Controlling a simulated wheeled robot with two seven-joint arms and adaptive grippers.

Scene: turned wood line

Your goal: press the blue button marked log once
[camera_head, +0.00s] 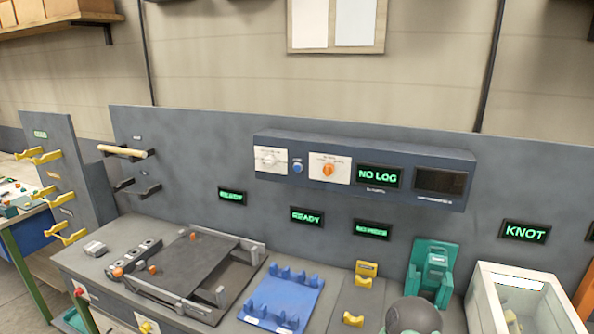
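A small blue button (298,168) sits on the front of a long blue-grey control box (350,150) fixed to the grey back panel. It lies between a white plate with a pale knob (270,160) and a white plate with an orange knob (329,170). Its label is too small to read. To the right, a display (379,177) on the same box reads "NO LOG" in green. Nothing touches or covers the button. Neither of my grippers is in view.
Below are a dark framed fixture (195,262), a blue rack (283,297), a teal holder (433,270) and a white open bin (520,290). A rounded grey part at the bottom edge cannot be identified. The space before the button looks clear.

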